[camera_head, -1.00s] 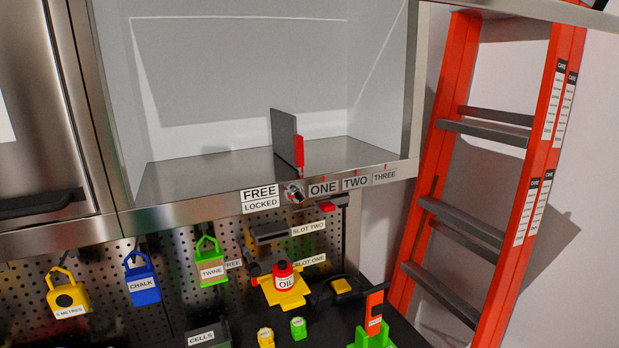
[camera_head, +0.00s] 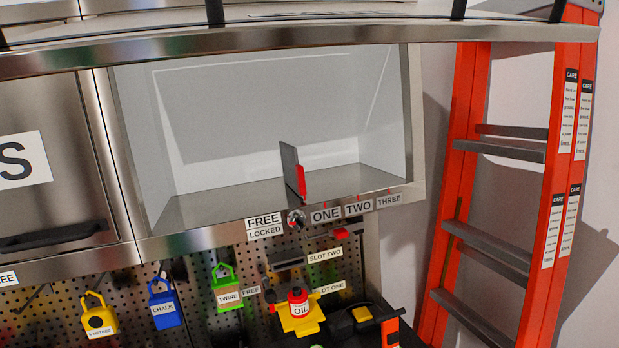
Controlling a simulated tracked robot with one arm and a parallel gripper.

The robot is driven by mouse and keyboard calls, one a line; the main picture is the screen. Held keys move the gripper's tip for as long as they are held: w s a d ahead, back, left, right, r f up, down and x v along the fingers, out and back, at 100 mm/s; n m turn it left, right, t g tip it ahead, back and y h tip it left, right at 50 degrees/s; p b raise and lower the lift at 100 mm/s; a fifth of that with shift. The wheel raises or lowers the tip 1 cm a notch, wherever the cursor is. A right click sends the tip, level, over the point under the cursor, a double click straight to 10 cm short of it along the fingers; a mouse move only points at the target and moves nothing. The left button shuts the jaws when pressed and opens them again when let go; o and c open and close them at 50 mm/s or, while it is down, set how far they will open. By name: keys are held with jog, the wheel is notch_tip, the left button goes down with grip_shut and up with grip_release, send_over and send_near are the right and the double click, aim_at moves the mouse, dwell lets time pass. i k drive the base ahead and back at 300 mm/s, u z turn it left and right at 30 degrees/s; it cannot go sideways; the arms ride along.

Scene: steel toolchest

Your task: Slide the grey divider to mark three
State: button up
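The grey divider (camera_head: 289,168) stands upright in the open steel cubby, with a red tab (camera_head: 301,183) on its front edge. It stands left of the ONE label (camera_head: 325,215), near the lock knob. The labels TWO (camera_head: 358,208) and THREE (camera_head: 389,200) follow to the right along the front lip, with small red marks above them. The round lock knob (camera_head: 296,218) sits beside a FREE / LOCKED label (camera_head: 265,226); its setting is too small to tell. My gripper is not in view.
A closed cabinet door with a dark handle (camera_head: 55,235) is at the left. Below hangs a pegboard with yellow, blue (camera_head: 164,302) and green padlock-shaped tags and a red OIL can (camera_head: 299,302). An orange ladder (camera_head: 470,150) stands at the right. The cubby floor right of the divider is clear.

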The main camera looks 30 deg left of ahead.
aim_at(294, 175)
jog(key=u, duration=0.05)
jog(key=k, duration=1)
jog(key=u, duration=0.55)
jog(key=i, duration=1)
jog(key=z, duration=0.05)
